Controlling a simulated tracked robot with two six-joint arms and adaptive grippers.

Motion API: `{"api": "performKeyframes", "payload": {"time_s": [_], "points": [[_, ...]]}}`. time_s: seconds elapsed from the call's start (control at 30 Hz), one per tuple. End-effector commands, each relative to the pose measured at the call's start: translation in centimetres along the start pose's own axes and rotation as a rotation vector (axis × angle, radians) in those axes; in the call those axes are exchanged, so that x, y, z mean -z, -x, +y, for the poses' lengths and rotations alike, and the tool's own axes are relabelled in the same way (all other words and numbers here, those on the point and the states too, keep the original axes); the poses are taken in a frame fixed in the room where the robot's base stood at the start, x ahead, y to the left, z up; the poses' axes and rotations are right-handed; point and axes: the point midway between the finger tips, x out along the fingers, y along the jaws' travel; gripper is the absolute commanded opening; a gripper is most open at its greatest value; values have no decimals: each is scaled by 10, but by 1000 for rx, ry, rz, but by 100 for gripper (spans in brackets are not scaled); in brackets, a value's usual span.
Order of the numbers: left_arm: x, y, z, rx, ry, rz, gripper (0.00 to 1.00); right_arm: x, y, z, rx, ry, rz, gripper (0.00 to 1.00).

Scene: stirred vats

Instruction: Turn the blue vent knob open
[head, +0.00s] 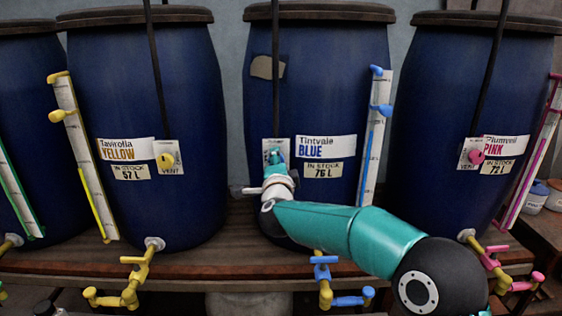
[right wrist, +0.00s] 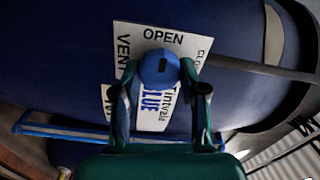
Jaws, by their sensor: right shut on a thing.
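The blue vent knob (right wrist: 156,66) shows in the right wrist view, in front of a white plate (right wrist: 135,40) marked VENT, OPEN and CLOSED, the last word partly hidden. A short dark mark is on the knob's face, on the side towards CLOSED. My right gripper (right wrist: 159,78) is shut on the knob, one finger on each side. In the head view my right gripper (head: 274,158) is at the front of the Tintvale BLUE vat (head: 315,105) and hides the knob.
The Tavirolla YELLOW vat (head: 150,85) stands to the left and the Plumveil PINK vat (head: 445,110) to the right. Sight tubes (head: 372,140) and taps (head: 325,275) stick out from the vats. Dark stirrer rods (head: 276,70) rise above the lids. The vats stand on a wooden bench (head: 80,262).

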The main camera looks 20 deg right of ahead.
Motion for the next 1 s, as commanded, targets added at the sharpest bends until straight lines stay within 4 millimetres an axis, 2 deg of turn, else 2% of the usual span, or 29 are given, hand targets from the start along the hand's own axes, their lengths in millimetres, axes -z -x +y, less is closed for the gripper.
{"api": "performKeyframes", "payload": {"time_s": [0.03, 0.53, 0.57, 0.7, 1.0], "points": [[0, 1, 0, 0, 0, 0, 65, -4, 1, 2, -5, 14, -10, 8], [0, 1, 0, 0, 0, 0, 65, -6, 1, 5, -9, 35, -13, 8], [0, 1, 0, 0, 0, 0, 65, -6, 1, 5, -9, 35, -13, 46], [0, 1, 0, 0, 0, 0, 65, -5, 1, 4, -8, 33, -10, 68], [0, 1, 0, 0, 0, 0, 65, -3, 1, 2, -4, 30, -5, 68]]}}
